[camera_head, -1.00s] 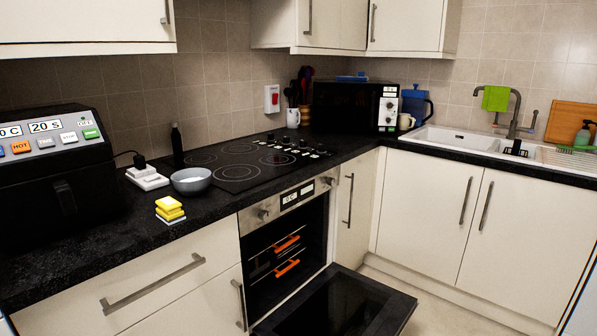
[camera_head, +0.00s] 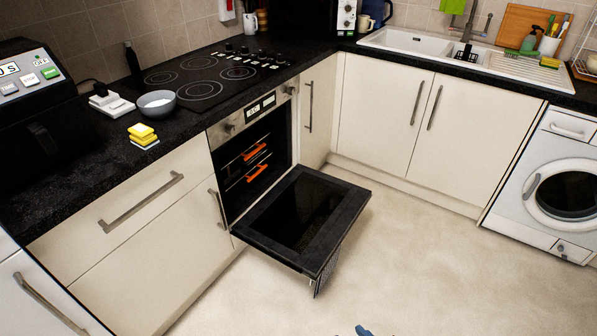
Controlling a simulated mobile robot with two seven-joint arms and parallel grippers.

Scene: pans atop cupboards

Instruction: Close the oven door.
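The oven (camera_head: 229,131) is built in under the black counter, left of centre in the head view. Its door (camera_head: 342,216) hangs open, folded down about level over the floor, with the dark glass facing up. Orange-edged racks (camera_head: 256,172) show inside the dark cavity. The door's handle side is mostly hidden below its outer edge. Neither gripper can be made out; only a small blue-grey shape shows at the bottom edge, and I cannot tell what it is.
Free pale floor (camera_head: 420,270) lies in front of and right of the door. Cupboards (camera_head: 385,115) stand behind it, drawers (camera_head: 130,205) to its left. A washing machine (camera_head: 540,190) stands at the right. A bowl (camera_head: 157,104) and sponges (camera_head: 142,134) sit on the counter (camera_head: 60,200).

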